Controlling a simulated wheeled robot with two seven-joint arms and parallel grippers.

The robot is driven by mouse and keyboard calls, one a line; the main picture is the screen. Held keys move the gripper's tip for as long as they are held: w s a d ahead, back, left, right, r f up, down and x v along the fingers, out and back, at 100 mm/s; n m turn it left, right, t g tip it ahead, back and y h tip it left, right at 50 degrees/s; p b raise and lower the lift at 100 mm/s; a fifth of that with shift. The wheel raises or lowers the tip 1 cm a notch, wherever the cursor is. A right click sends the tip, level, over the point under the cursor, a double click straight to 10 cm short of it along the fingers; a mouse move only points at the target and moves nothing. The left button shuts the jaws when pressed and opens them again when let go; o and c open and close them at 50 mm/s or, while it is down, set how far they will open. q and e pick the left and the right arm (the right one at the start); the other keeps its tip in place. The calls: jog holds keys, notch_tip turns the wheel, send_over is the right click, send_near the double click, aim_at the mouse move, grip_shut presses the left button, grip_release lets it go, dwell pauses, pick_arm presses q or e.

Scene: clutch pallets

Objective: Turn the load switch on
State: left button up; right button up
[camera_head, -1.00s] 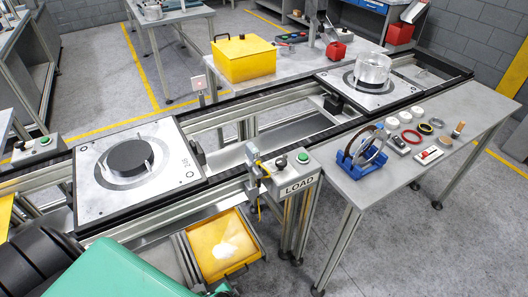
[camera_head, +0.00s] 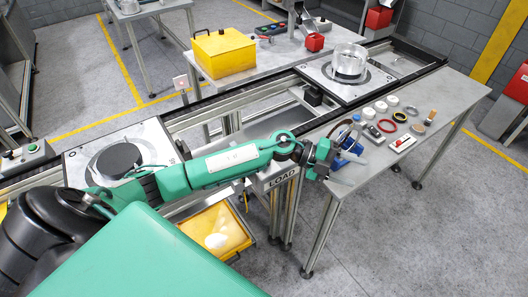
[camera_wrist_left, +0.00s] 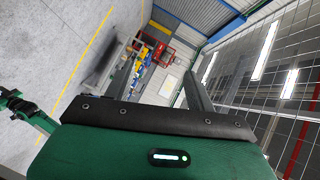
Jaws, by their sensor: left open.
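The LOAD label (camera_head: 283,179) shows on the front of the control box beside the conveyor. The box's top, with its black knob and green button, is hidden behind my left arm, so I cannot tell the switch's position. My left gripper (camera_head: 346,168) is past the box on its right, over the near left corner of the grey table, in front of the blue rack (camera_head: 347,142). In the left wrist view its two fingers (camera_wrist_left: 160,88) are apart with nothing between them. My right gripper is not in view.
A yellow bin (camera_head: 216,232) hangs below the conveyor. The grey table (camera_head: 440,100) holds rings, white discs and a small red-and-white switch (camera_head: 402,143). Pallets (camera_head: 345,82) sit on the conveyor; a yellow box (camera_head: 222,54) stands behind. The floor at the right front is clear.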

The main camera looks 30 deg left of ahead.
pick_arm(q)
jog(key=a+r+m+g+y+p, duration=0.1)
jog(key=a+r+g+y, duration=0.1)
jog(key=a+y, duration=0.85)
jog(key=a+r+m+g+y+p, duration=0.15)
jog(key=a+y, duration=0.35)
jog(key=a, duration=1.1)
jog(key=shift+n+g, duration=0.25)
jog(key=shift+g, duration=0.2)
jog(key=f+p, duration=0.1)
jog(key=f, duration=0.3)
jog(key=f+p, duration=0.1)
jog(key=f, duration=0.3)
jog(key=f+p, duration=0.2)
jog(key=f, duration=0.2)
jog(key=shift+s+a+f, duration=0.1)
jog(key=shift+s, duration=0.25)
jog(key=shift+f, duration=0.4)
jog(key=shift+c, duration=0.5)
